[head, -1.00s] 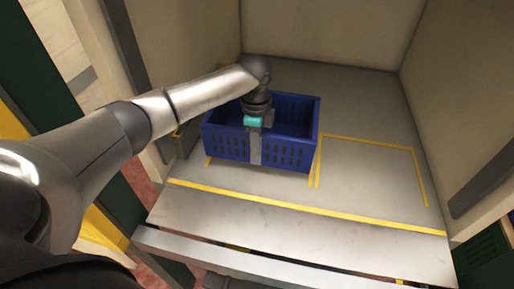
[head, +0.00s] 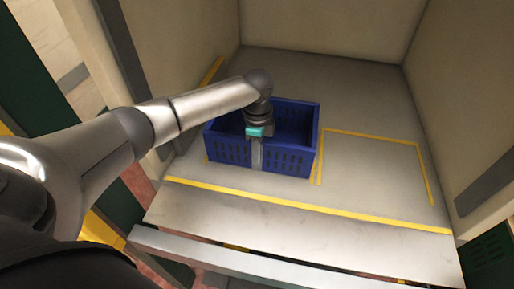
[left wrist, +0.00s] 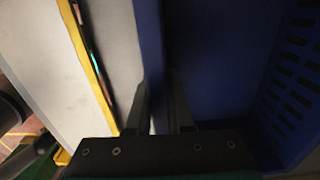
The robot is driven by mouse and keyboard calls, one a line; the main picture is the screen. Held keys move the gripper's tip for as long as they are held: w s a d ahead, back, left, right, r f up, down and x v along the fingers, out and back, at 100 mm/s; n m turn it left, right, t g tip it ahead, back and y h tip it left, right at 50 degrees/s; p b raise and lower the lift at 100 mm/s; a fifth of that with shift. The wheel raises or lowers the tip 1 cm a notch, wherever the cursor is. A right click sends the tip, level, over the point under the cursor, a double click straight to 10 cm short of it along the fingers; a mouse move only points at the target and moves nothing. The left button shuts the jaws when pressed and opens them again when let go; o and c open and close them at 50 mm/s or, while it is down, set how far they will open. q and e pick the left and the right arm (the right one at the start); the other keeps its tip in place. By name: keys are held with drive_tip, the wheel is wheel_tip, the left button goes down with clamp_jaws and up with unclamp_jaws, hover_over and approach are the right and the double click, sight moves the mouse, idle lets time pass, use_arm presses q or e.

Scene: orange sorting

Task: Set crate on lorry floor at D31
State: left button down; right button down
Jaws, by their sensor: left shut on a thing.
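A blue slatted crate (head: 231,152) is upright over the left part of the lorry floor (head: 300,204), inside or over the left yellow-marked bay. I cannot tell whether its base touches the floor. My left gripper (head: 257,152) is shut on the middle of the crate's near wall, with its fingers pointing down. In the left wrist view the crate's wall (left wrist: 150,55) runs between the two fingers (left wrist: 160,102), and the crate's inside lies to the right. No D31 label is readable. My right gripper is not in view.
An empty yellow-outlined bay (head: 375,167) lies right of the crate. A yellow line (head: 300,206) crosses the floor in front. Pale lorry walls (head: 320,27) close the back and sides. A ledge (head: 250,262) runs along the near edge.

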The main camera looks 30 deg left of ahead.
use_arm(q)
drive_tip(key=c, duration=0.7)
unclamp_jaws()
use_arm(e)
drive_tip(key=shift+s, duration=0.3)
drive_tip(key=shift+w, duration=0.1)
use_arm(q)
drive_tip(key=shift+r, duration=0.3)
wheel_tip(320, 180, up, 7)
drive_tip(key=p, duration=0.3)
wheel_tip(320, 180, up, 8)
drive_tip(key=shift+f+p, duration=0.15)
drive_tip(key=shift+p, duration=0.8)
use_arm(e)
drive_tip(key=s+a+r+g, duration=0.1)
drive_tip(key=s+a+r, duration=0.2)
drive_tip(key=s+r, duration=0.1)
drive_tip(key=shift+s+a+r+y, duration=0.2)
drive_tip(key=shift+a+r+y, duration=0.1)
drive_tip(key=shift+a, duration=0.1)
